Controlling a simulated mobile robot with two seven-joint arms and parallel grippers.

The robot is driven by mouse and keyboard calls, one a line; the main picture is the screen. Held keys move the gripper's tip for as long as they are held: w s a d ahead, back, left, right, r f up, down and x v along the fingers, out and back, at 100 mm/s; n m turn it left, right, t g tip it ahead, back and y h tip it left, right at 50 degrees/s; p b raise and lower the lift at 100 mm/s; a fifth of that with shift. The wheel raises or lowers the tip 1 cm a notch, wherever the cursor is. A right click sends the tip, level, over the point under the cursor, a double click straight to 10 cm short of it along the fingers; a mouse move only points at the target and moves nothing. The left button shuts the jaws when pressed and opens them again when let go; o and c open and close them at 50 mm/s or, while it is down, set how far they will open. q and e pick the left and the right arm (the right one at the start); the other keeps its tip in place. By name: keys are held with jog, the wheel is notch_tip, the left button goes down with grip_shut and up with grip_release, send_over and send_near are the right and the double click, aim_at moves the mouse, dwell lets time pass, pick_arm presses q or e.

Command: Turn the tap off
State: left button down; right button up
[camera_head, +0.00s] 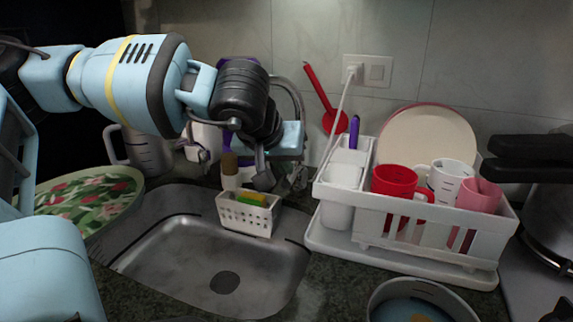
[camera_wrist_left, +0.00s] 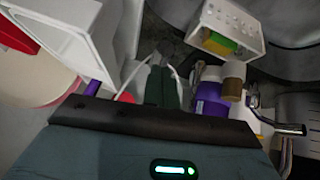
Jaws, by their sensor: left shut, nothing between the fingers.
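The tap (camera_head: 297,95) is a grey metal pipe that arches up behind the sink (camera_head: 180,262), partly hidden by my left arm. In the left wrist view a shiny metal part (camera_wrist_left: 287,128), seemingly of the tap, shows at the right, apart from the fingers. My left gripper (camera_head: 285,142) is over the back edge of the sink, in front of the tap. Its fingers (camera_wrist_left: 160,86) are shut and empty. I cannot tell whether it touches the tap, and the handle's position is unclear. My right gripper is not in view.
A white sponge caddy (camera_head: 245,218) hangs at the sink's back. A white dish rack (camera_head: 430,225) with cups and plates stands close at the right. A floral plate (camera_head: 90,200) lies left. A bowl (camera_head: 420,292) sits at the front. The basin is free.

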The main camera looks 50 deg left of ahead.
pick_arm(q)
jog(key=v, duration=0.8)
jog(key=shift+p, duration=0.45)
